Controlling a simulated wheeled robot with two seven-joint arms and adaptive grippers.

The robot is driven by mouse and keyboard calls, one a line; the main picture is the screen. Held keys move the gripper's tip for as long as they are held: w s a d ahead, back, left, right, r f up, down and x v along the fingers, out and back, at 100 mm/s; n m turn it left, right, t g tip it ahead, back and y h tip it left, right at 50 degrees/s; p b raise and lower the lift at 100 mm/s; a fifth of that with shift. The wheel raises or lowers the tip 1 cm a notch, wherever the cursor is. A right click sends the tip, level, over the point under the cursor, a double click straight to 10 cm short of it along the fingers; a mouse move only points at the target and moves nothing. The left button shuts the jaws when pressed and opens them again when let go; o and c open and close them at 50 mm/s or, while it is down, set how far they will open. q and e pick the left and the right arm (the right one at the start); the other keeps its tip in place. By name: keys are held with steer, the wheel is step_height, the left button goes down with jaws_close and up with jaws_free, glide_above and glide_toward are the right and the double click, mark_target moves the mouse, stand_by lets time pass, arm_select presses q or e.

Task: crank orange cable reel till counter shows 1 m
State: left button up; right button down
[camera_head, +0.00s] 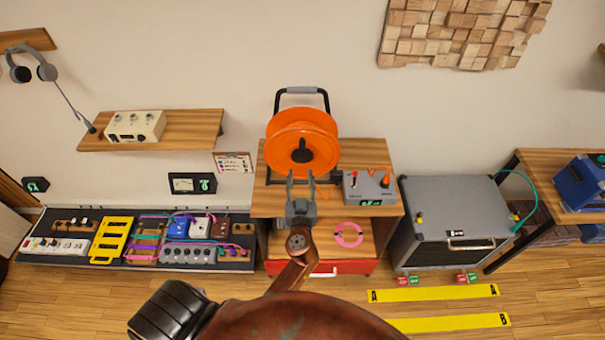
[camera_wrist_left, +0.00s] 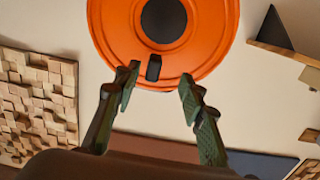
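The orange cable reel (camera_head: 315,128) stands upright in a black frame on a wooden cart. The left wrist view shows its orange disc (camera_wrist_left: 120,22) with a dark hub and a small black crank knob (camera_wrist_left: 154,67) near the lower rim. My left gripper (camera_head: 303,180) is in front of the reel's lower part. In the left wrist view my left gripper (camera_wrist_left: 158,82) is open, with the knob between its fingertips and visible space on both sides. The grey counter box (camera_head: 366,186) is right of the reel; its green display is too small to read. My right gripper is out of view.
The wooden cart (camera_head: 268,205) has a lower shelf with a pink ring (camera_head: 349,235). A grey amplifier (camera_head: 445,225) stands to the right and a pedalboard (camera_head: 245,260) to the left. Yellow strips (camera_head: 430,293) lie on the floor.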

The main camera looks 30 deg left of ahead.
mark_target(302, 154)
arm_select(q)
steer(key=w+a+p, duration=0.1)
steer(key=w, duration=0.1)
steer(key=w+a+r, duration=0.1)
steer(key=w, duration=0.1)
steer(key=w+a+r+p, duration=0.1)
steer(key=w, duration=0.1)
steer(key=shift+w+a+p, duration=0.15)
steer(key=shift+w+p, duration=0.1)
steer(key=shift+p, duration=0.05)
steer(key=shift+b+x, duration=0.8)
steer(key=shift+x, duration=0.15)
steer(key=shift+b+x, duration=0.5)
steer(key=shift+x, duration=0.75)
steer(key=shift+c, duration=0.5)
steer(key=shift+t, duration=0.3)
jaws_close()
